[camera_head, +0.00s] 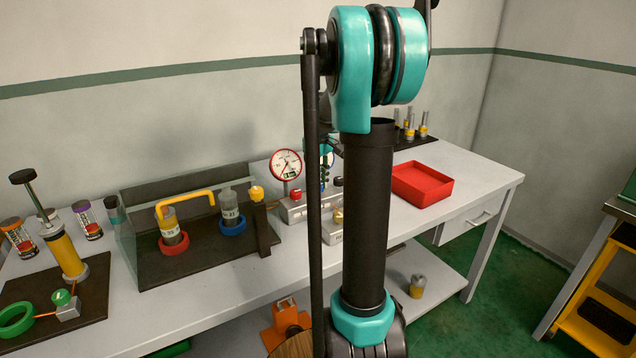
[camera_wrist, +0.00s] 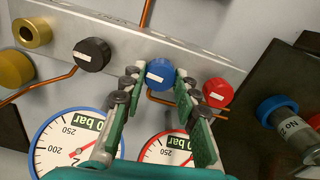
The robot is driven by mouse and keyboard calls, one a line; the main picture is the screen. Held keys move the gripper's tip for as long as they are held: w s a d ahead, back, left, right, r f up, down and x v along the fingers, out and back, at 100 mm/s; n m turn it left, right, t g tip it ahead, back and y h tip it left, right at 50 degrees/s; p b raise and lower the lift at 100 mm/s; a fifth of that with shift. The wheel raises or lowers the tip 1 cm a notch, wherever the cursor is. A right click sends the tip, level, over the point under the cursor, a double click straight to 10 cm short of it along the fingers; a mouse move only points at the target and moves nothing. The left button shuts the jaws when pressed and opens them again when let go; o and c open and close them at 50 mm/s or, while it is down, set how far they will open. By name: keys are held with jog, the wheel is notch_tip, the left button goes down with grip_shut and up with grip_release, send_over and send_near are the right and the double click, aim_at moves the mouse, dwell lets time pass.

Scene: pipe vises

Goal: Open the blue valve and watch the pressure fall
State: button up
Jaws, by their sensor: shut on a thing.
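In the wrist view the blue valve (camera_wrist: 161,75) is a round blue knob with a white label on a grey metal manifold block (camera_wrist: 130,38). My gripper (camera_wrist: 160,73) is shut on it, one finger on each side. Below the manifold are a blue-rimmed gauge (camera_wrist: 38,137) and a red-rimmed gauge (camera_wrist: 166,133). In the head view the red-rimmed gauge (camera_head: 286,165) stands on the bench; my arm hides the blue valve.
A black knob (camera_wrist: 92,54) and a red knob (camera_wrist: 217,92) flank the blue valve, the red one close to my finger. Copper tubes run nearby. A dark rack with a yellow handle (camera_head: 185,197) stands left on the bench; a red tray (camera_head: 421,186) lies right.

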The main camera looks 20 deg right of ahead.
aim_at(318, 184)
dwell(0.3)
jog(key=o, duration=1.2)
jog(key=shift+c, duration=0.2)
notch_tip(318, 184, up, 12)
